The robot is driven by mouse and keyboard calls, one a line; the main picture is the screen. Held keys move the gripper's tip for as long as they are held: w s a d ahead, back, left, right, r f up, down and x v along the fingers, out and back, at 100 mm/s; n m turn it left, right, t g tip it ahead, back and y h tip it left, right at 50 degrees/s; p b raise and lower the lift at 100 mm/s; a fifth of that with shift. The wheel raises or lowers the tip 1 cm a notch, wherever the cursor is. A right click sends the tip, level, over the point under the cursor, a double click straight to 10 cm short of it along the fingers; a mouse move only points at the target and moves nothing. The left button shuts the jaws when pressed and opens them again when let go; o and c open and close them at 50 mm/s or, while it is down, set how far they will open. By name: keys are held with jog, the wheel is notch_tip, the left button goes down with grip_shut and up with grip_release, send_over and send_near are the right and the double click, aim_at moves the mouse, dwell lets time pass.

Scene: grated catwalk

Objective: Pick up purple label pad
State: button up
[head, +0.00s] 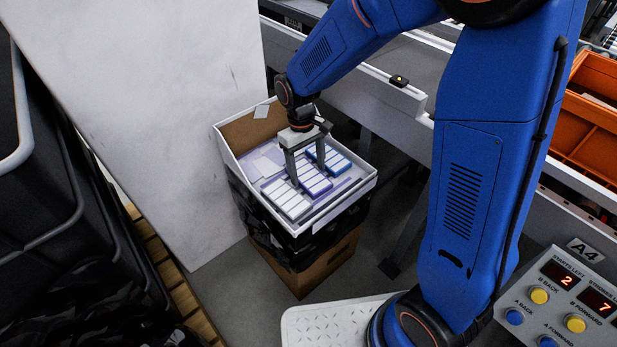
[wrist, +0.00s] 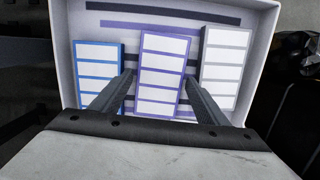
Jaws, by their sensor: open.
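The purple label pad (wrist: 161,72) lies in a white open box, between a blue-edged pad and a grey-edged pad. It has several white labels in a column with a purple border. It also shows in the head view (head: 316,185), partly behind a finger. My gripper (head: 308,181) is open and reaches down into the box. In the wrist view my gripper's fingers (wrist: 160,85) stand on either side of the purple pad, with nothing held. I cannot tell whether the fingers touch the pad.
The blue pad (wrist: 97,65) and grey pad (wrist: 222,63) lie close on either side. The white box (head: 343,204) has raised walls and sits on a dark stack over a brown carton (head: 327,263). A white panel (head: 150,110) stands left. A button panel (head: 570,300) is at the lower right.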

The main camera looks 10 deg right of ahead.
aim_at(308, 174)
jog(key=shift+f, duration=0.5)
jog(key=c, duration=0.9)
notch_tip(308, 174, up, 10)
jog(key=shift+r, duration=0.1)
